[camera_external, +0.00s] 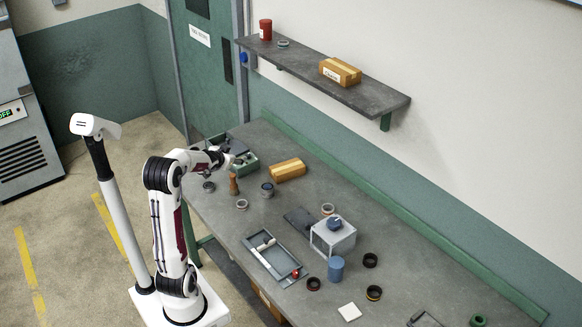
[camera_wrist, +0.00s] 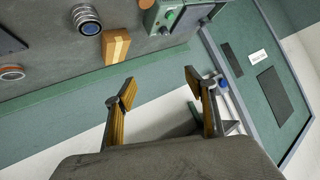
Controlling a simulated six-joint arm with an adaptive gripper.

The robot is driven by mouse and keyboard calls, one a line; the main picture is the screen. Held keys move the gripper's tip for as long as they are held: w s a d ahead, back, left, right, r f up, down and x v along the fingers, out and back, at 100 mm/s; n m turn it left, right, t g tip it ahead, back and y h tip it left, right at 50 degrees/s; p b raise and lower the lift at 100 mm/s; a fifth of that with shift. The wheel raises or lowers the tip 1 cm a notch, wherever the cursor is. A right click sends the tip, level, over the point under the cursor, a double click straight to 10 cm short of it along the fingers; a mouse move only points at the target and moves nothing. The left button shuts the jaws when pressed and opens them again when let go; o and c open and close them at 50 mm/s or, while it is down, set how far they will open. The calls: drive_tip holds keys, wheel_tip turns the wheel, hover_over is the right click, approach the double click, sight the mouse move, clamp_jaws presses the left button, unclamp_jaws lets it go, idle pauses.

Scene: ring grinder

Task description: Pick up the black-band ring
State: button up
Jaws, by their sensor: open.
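Several small rings lie on the grey bench in the external view, too small for me to tell which has the black band. Dark rings lie at the front right: one (camera_external: 370,260), one with an orange tint (camera_external: 374,292) and one near the tray (camera_external: 313,284). Paler rings lie farther left (camera_external: 242,204) and behind the grey machine (camera_external: 327,209). In the wrist view, a ring with a reddish-orange band (camera_wrist: 12,73) shows at the left edge. My gripper (camera_wrist: 157,87) is open and empty, raised near the bench's far left end, apart from the rings.
A grey machine (camera_external: 333,238), a blue cylinder (camera_external: 336,268) and a tray (camera_external: 262,252) occupy the middle. A shelf (camera_external: 370,97) overhangs the back.

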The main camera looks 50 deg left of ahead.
drive_tip(key=a+f+t, duration=0.1)
drive_tip(key=a+f, duration=0.3)
drive_tip(key=a, duration=0.6)
drive_tip(key=s+a+f+t, duration=0.1)
drive_tip(key=s+a+f, duration=0.3)
drive_tip(key=f, duration=0.1)
drive_tip(key=s+a+f+t, duration=0.1)
drive_tip(key=s+a+f, duration=0.2)
drive_tip(key=a+f, duration=0.2)
drive_tip(key=s+a+f+t, duration=0.1)
drive_tip(key=s+a+f, duration=0.3)
drive_tip(key=a+f, duration=0.1)
drive_tip(key=shift+s+a+f+n+t+h, duration=0.1)
drive_tip(key=shift+s+f+n+t+h, duration=0.25)
drive_tip(key=shift+f, duration=0.2)
drive_tip(key=shift+s+a+f, duration=0.1)
drive_tip(key=shift+s+f, duration=0.3)
drive_tip(key=shift+s, duration=0.1)
drive_tip(key=shift+w, duration=0.1)
drive_tip(key=shift+x, duration=1.25)
